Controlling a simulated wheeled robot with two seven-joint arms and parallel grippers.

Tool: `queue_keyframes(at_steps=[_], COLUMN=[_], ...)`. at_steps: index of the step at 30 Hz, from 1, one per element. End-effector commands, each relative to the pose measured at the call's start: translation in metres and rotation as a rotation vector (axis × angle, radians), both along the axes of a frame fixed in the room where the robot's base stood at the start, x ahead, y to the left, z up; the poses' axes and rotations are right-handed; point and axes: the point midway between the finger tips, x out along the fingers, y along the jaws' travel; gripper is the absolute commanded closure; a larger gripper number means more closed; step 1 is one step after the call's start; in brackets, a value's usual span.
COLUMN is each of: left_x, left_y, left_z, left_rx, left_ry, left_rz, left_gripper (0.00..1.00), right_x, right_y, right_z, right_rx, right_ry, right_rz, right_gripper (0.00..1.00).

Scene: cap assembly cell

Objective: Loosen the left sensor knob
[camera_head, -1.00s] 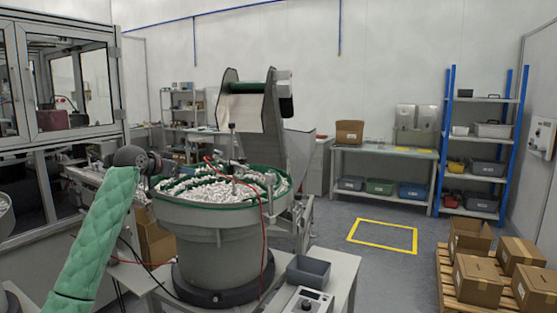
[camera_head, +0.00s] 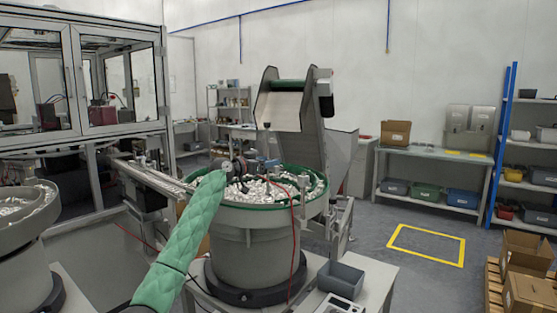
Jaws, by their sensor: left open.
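The bowl feeder (camera_head: 258,240) stands in the middle, a grey drum with a green-rimmed bowl full of small white and silvery caps. My left arm, in a green quilted sleeve, reaches up from the lower middle. My left gripper (camera_head: 244,166) is at the far left part of the bowl rim, small and dark against the machine, and it is open. The sensor knob cannot be made out; it is too small or hidden around the gripper and sleeve. My right gripper is not in view.
A hopper chute (camera_head: 290,102) rises behind the bowl. A conveyor rail (camera_head: 150,177) runs left to a glazed enclosure (camera_head: 85,85). Another bowl (camera_head: 25,225) is at the left edge. A grey bin (camera_head: 341,279) sits on the table. Open floor lies right, with a yellow square (camera_head: 426,244).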

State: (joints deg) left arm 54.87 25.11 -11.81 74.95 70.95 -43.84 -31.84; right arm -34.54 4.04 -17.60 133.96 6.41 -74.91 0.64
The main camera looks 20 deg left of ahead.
Motion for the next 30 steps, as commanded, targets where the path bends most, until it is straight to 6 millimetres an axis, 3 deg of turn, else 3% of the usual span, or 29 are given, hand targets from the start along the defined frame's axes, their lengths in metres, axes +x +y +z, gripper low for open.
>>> queue_keyframes(at_steps=[9,22,23,27,30], left_x=[0.037,0.045,0.046,0.045,0.045], left_y=[-0.022,-0.028,-0.028,-0.028,-0.028], left_z=[0.001,-0.001,0.000,0.000,0.000], left_rx=[-0.002,0.001,0.001,0.001,0.001], left_ry=[0.002,0.002,0.002,0.002,0.001], left_rz=[0.000,0.000,0.000,0.000,0.000], left_gripper=[0.46,0.46,0.48,0.75,0.89], right_x=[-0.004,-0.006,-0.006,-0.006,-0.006], right_y=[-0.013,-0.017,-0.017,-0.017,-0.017], right_z=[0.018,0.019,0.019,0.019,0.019], right_rx=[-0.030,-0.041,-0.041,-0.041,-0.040], right_ry=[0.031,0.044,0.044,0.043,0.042], right_rz=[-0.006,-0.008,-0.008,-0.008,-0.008], right_gripper=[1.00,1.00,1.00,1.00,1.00])
